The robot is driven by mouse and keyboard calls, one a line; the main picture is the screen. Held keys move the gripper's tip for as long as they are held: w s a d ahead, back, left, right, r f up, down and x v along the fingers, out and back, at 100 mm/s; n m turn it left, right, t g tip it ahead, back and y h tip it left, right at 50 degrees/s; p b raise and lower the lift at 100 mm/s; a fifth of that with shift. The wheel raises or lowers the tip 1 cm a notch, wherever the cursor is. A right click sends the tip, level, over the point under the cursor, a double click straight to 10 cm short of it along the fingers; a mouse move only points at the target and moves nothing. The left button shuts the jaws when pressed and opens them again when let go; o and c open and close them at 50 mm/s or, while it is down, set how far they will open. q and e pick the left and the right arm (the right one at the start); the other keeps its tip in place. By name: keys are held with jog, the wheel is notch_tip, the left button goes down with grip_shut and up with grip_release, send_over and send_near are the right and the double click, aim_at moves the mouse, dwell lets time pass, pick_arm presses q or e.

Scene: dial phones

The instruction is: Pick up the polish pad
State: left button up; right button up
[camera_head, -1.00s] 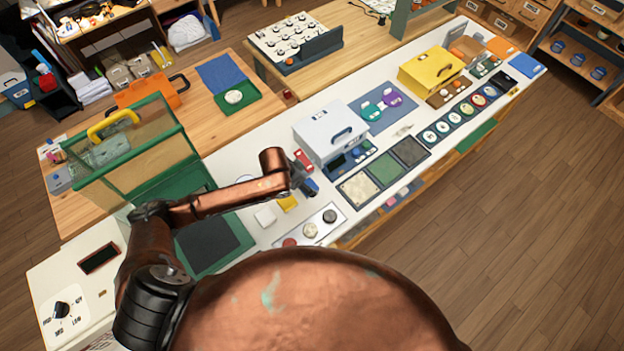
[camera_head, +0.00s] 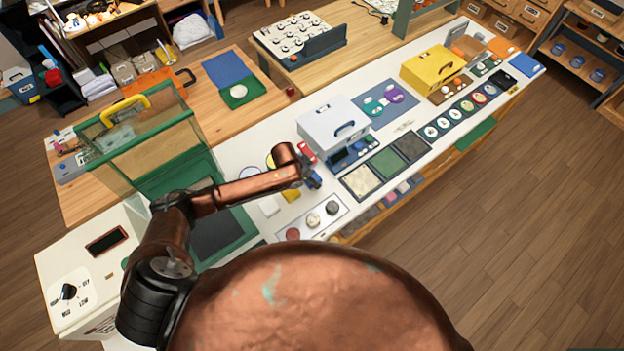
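A pale tray on the white bench holds three round pads: a red one (camera_head: 292,233), a cream one (camera_head: 312,220) and a black one (camera_head: 332,207). I cannot tell for certain which is the polish pad. A white block (camera_head: 268,205) and a yellow block (camera_head: 291,193) lie just behind the tray. My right gripper is out of view.
A white box (camera_head: 335,124) with a handle stands just behind my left gripper. Texture panels (camera_head: 386,165) lie to its right. A green-framed clear case (camera_head: 140,150) stands left of the arm. A yellow box (camera_head: 432,67) is farther along the bench.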

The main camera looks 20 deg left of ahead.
pick_arm(q)
jog(key=shift+s, duration=0.1)
jog(key=shift+c, duration=0.8)
jog(key=shift+s+r, duration=0.15)
jog(key=c, duration=0.3)
jog(key=shift+c, duration=1.1)
notch_tip(320, 180, up, 10)
jog(key=o, duration=0.6)
jog(key=c, duration=0.4)
jog(key=shift+c, duration=0.4)
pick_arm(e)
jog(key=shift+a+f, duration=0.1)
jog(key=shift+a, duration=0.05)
